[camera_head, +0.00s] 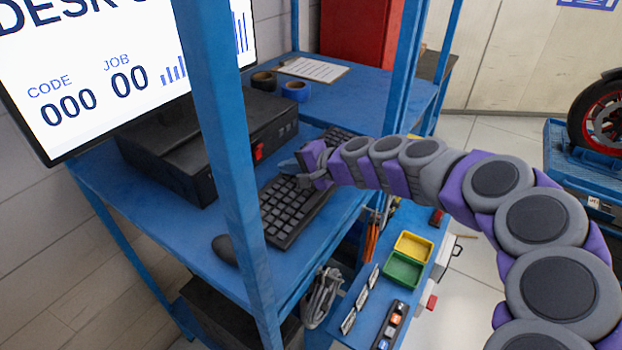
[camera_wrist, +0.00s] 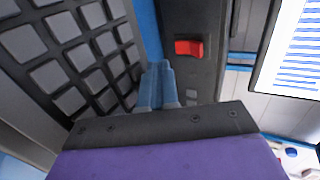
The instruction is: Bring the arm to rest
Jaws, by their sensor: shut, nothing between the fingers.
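My arm, purple and grey, reaches in from the right in the head view. In the wrist view the blue-grey fingers of my gripper (camera_wrist: 160,72) are together and hold nothing. The keyboard (camera_wrist: 68,50) fills the left of the wrist view, close to the fingers. I cannot tell whether the fingers touch it.
A black box (camera_head: 205,140) with a red switch (camera_head: 258,152) stands behind the keyboard, under the monitor (camera_head: 110,70). Blue posts (camera_head: 222,130) frame the desk. Tape rolls (camera_head: 296,91) and a clipboard (camera_head: 314,69) lie at the far end. Yellow and green bins (camera_head: 404,270) sit below, at right.

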